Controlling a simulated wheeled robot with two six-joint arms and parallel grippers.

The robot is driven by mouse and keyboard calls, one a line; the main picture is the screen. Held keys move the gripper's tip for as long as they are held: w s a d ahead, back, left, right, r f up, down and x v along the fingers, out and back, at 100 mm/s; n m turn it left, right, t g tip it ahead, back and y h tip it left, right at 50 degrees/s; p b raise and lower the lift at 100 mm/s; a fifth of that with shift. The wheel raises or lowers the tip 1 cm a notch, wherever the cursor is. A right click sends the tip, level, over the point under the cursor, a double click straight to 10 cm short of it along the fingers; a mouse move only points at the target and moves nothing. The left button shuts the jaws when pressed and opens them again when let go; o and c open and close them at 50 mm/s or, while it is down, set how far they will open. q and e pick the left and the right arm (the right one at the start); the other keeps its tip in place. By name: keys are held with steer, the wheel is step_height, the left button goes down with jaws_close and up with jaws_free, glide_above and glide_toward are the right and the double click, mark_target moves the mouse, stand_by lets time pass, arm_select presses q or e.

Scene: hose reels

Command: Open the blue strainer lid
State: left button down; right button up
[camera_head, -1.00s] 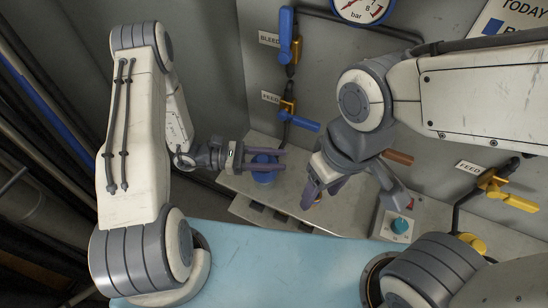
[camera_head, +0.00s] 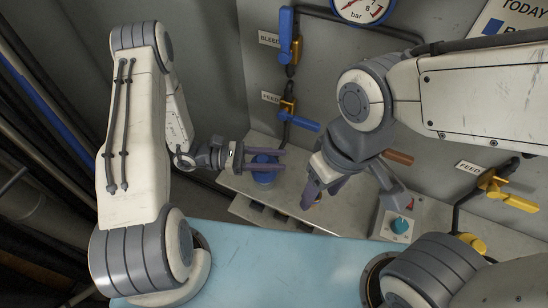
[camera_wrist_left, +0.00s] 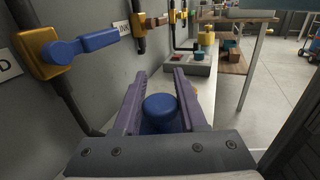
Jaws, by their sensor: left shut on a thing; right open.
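The blue strainer lid (camera_head: 264,177) is a round blue cap at the back left of the grey bench. It also shows in the left wrist view (camera_wrist_left: 160,106), between the purple fingers of my left gripper (camera_wrist_left: 154,92). In the head view my left gripper (camera_head: 268,160) reaches across the lid, with its fingers on both sides of it, and is shut on it. The strainer's body below the lid is mostly hidden. My right gripper (camera_head: 324,196) is open and empty, pointing down over the bench to the right of the lid.
Blue valve handles labelled BLEED (camera_head: 286,34) and FEED (camera_head: 304,124) are on the wall behind. A yellow FEED valve (camera_head: 514,200) is at the right. A grey box with a teal knob (camera_head: 400,225) sits on the bench (camera_head: 232,184). A pressure gauge (camera_head: 362,8) hangs above.

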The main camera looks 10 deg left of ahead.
arm_select(q)
steer(key=shift+w+r, duration=0.1)
steer(key=shift+w+d+r+n+p, duration=0.1)
steer(key=shift+w+r+n+p, duration=0.15)
steer(key=shift+n+p, duration=0.3)
steer(key=shift+w+d+r+n+y+p, duration=0.1)
steer(key=shift+w+d+n+y+p, duration=0.05)
steer(key=shift+w+n+y+p, duration=0.25)
steer(key=shift+w+d+r+n+y+p, duration=0.1)
steer(key=shift+w+n+y+p, duration=0.15)
steer(key=shift+n+p, duration=0.2)
steer(key=shift+w+d+f+n+g+y+p, duration=0.1)
steer(key=shift+w+d+n+g+y+p, duration=0.15)
steer(key=shift+w+n, duration=0.25)
steer(key=shift+w+f+n+g+y+p, duration=0.1)
steer(key=shift+w+n+y+p, duration=0.1)
steer(key=shift+w+n+p, duration=0.3)
steer(key=shift+w+d+n+g+y+p, duration=0.2)
steer(key=shift+w+n, duration=0.15)
steer(key=shift+n, duration=0.25)
steer(key=shift+c, duration=2.3)
jaws_free()
